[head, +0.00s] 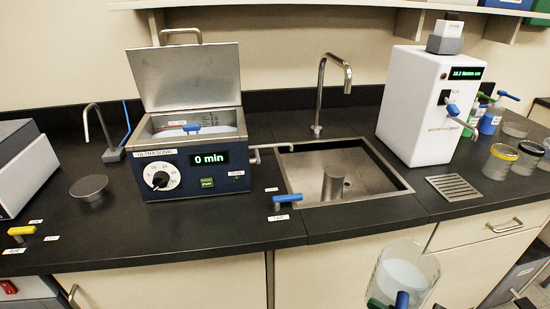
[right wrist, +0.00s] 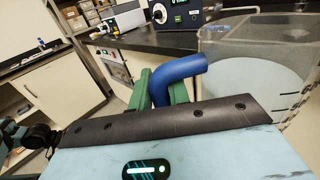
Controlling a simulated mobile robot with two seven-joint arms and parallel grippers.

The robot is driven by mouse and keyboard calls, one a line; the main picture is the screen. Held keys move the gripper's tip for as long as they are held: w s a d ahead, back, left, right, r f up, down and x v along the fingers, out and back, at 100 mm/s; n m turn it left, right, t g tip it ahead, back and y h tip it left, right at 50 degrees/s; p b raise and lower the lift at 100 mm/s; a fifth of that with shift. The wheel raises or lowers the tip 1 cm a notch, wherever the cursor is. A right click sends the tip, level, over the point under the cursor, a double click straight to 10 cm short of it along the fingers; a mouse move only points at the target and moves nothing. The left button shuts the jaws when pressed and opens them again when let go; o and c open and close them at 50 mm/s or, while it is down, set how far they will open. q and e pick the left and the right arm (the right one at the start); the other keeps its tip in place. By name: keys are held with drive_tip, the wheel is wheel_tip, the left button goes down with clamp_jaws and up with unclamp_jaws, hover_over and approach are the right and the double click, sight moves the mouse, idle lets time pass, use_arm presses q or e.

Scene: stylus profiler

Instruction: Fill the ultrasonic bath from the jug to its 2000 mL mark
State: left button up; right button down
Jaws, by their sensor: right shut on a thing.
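The ultrasonic bath (head: 195,170) stands on the counter with its hinged lid (head: 190,77) raised. Its display reads 0 min. My right gripper (right wrist: 160,88) is shut on that handle with green fingers. My left gripper is out of view.
A sink (head: 340,172) with a tall tap (head: 325,90) lies right of the bath. A blue-handled valve (head: 287,199) sits at the counter front. A white dispenser (head: 425,105), a drain grate (head: 453,188) and several jars stand further right. A small round plate (head: 88,187) is left of the bath.

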drive_tip(key=w+d+f+m+t+h, duration=0.1)
drive_tip(key=m+t+h, duration=0.1)
drive_tip(key=h, duration=0.1)
drive_tip(key=w+d+f+m+t+h, duration=0.1)
drive_tip(key=m+t+h, duration=0.1)
drive_tip(key=m+h, duration=0.1)
drive_tip(key=w+d+f+m+t+h, duration=0.1)
drive_tip(key=m+t+h, duration=0.1)
drive_tip(key=m+h, duration=0.1)
drive_tip(key=shift+w+d+h, duration=0.1)
drive_tip(key=shift+w+h, duration=0.1)
drive_tip(key=shift+h, duration=0.6)
drive_tip(key=shift+s+d+f+m+t+h, duration=0.15)
drive_tip(key=shift+d+m+h, duration=0.2)
drive_tip(key=shift+h, duration=0.2)
drive_tip(key=shift+d+f+m+t+h, duration=0.1)
drive_tip(key=shift+d+f+m+h, duration=0.1)
drive_tip(key=shift+m+h, duration=0.35)
drive_tip(key=shift+s+d+f+m+t+h, duration=0.15)
drive_tip(key=shift+d+m+h, duration=0.15)
drive_tip(key=shift+h, duration=0.3)
drive_tip(key=shift+w+a, duration=0.15)
